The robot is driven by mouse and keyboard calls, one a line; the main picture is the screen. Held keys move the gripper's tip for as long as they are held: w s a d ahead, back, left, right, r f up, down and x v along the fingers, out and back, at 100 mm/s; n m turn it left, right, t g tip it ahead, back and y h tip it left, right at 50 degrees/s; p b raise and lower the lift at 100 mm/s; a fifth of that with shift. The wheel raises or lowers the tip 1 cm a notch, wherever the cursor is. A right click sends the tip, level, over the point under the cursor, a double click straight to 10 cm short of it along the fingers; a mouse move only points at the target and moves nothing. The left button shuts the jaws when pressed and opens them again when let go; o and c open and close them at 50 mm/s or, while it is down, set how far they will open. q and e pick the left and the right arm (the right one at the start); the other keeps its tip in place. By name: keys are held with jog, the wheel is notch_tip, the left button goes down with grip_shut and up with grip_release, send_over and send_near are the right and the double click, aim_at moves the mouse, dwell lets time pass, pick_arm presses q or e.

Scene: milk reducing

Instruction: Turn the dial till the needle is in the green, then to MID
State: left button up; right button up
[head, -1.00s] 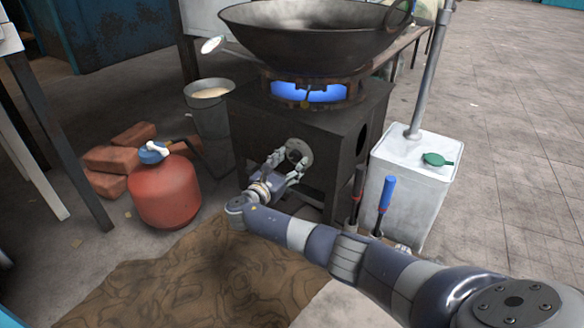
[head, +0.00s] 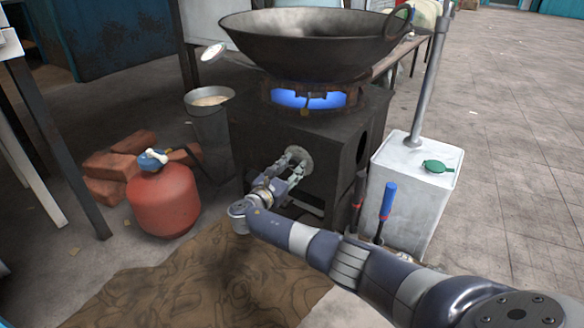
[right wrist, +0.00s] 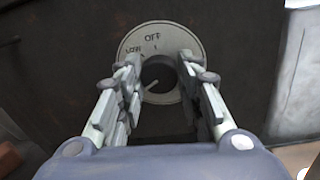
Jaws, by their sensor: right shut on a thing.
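The dial (right wrist: 158,74) is a dark round knob on a pale plate (head: 304,155) on the stove's front. In the right wrist view the plate reads OFF at the top, with a blurred word to its left. A pale mark on the knob points down and left. My right gripper (head: 291,164) is shut on the dial, one finger on each side. A small white-faced gauge (head: 213,52) sticks out at the wok's left; its needle and green band are too small to read. A blue flame (head: 310,99) burns under the wok (head: 315,45). My left gripper is out of view.
A red gas bottle (head: 163,200), bricks (head: 108,165) and a bucket (head: 212,125) stand left of the stove (head: 330,140). A pale metal can (head: 405,190) and a blue-handled tool (head: 388,200) are at its right. A brown mat (head: 200,275) lies in front.

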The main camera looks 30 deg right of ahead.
jog(key=m, duration=0.3)
jog(key=shift+f+m+b, duration=0.1)
jog(key=shift+m+b, duration=0.25)
jog(key=shift+m, duration=1.95)
jog(key=shift+h, duration=0.3)
jog(key=o, duration=1.1)
jog(key=shift+c, duration=0.2)
jog(key=v, duration=1.2)
